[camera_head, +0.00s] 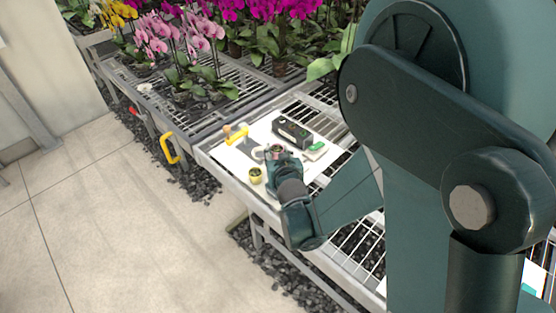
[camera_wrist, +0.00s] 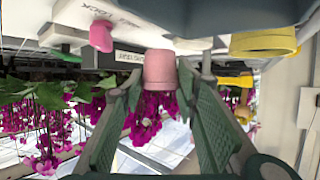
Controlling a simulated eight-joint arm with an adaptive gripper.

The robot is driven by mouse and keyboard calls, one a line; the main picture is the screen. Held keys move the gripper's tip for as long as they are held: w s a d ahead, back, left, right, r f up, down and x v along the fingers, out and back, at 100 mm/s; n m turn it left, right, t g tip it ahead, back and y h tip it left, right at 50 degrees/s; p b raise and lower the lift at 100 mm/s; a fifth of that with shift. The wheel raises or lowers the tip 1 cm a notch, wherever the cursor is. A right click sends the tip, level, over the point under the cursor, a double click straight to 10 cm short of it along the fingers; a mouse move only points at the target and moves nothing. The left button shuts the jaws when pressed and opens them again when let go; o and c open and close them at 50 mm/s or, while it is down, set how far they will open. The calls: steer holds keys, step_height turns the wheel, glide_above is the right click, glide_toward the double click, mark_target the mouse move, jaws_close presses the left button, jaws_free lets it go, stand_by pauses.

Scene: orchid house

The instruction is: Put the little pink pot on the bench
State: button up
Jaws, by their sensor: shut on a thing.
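The little pink pot (camera_wrist: 160,70) is between the fingertips of my gripper (camera_wrist: 160,88) in the wrist view, which shows the scene upside down. My gripper is shut on it. In the head view my gripper (camera_head: 279,160) is over the white board on the bench (camera_head: 232,185), and a little of the pink pot (camera_head: 276,149) shows at its tip. The pot looks upright and close to the board. I cannot tell whether its base touches.
A small yellow pot (camera_head: 255,175) stands left of my gripper. A dark box (camera_head: 291,131), a green-and-white item (camera_head: 316,151) and an orange-yellow handled tool (camera_head: 237,133) lie behind it. Potted orchids (camera_head: 180,40) fill the far benches. Bare slats (camera_head: 355,240) lie at the front right.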

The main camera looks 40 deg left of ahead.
steer(key=shift+f+b, duration=0.6)
steer(key=shift+f, duration=1.25)
steer(key=shift+f, duration=0.15)
steer(key=o, duration=0.6)
steer(key=shift+c, duration=0.2)
steer(key=shift+o, duration=0.2)
steer(key=shift+s+d+r, duration=0.15)
steer(key=shift+r, duration=0.1)
steer(key=p+v, duration=0.2)
steer(key=v, duration=0.6)
steer(key=shift+s+d+r, duration=0.2)
steer(key=shift+d+r, duration=0.05)
steer(key=shift+v, duration=1.4)
